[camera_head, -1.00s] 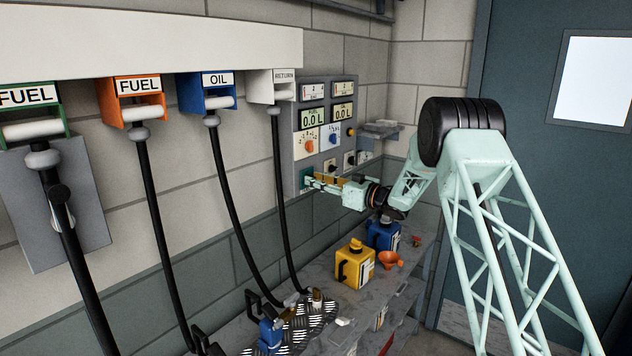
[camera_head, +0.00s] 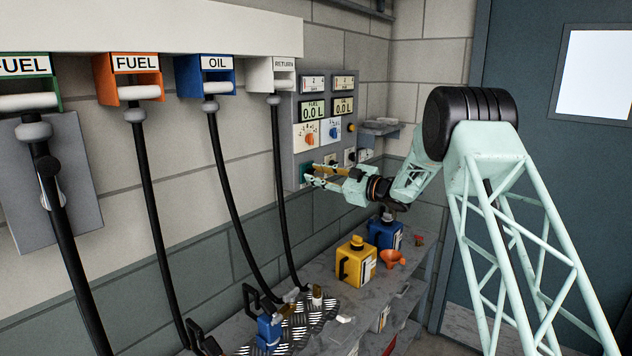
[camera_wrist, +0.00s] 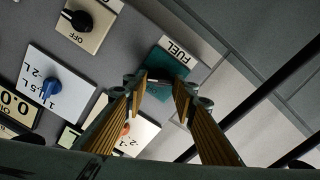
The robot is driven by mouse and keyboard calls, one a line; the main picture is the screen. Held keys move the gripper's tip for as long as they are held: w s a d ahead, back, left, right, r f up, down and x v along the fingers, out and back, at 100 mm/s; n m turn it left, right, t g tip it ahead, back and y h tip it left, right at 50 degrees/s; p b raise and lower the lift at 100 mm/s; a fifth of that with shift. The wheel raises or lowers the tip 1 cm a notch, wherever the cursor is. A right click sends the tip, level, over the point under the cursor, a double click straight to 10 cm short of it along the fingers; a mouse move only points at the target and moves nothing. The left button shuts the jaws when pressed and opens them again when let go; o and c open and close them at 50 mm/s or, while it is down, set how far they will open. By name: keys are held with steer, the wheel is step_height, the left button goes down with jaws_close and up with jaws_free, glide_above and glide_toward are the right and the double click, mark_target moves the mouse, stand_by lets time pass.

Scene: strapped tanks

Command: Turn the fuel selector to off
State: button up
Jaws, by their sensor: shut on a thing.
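The fuel selector sits on a green plate with a FUEL label (camera_wrist: 176,52), low at the left of the wall panel; in the head view the green plate (camera_head: 306,174) shows just beyond my fingertips. My gripper (camera_head: 316,176) reaches it from the right. In the wrist view my gripper (camera_wrist: 160,80) has its fingers on either side of a small dark part at the plate, shut on it. The fingertips hide most of this part, and I cannot read its setting.
Beside it on the panel are a black knob with an OFF mark (camera_wrist: 78,19), a blue dial (camera_wrist: 50,88) and an orange dial (camera_wrist: 126,129). The return hose (camera_head: 279,190) hangs just left. A yellow can (camera_head: 356,262) and blue can (camera_head: 385,233) stand on the bench below.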

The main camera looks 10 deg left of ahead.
steer(key=n+b, duration=1.2)
steer(key=shift+s+f, duration=0.1)
steer(key=shift+f, duration=0.2)
stand_by(0.7)
steer(key=o, duration=0.9)
steer(key=shift+r, duration=0.1)
steer(key=shift+s+d, duration=0.1)
steer(key=shift+v, duration=5.8)
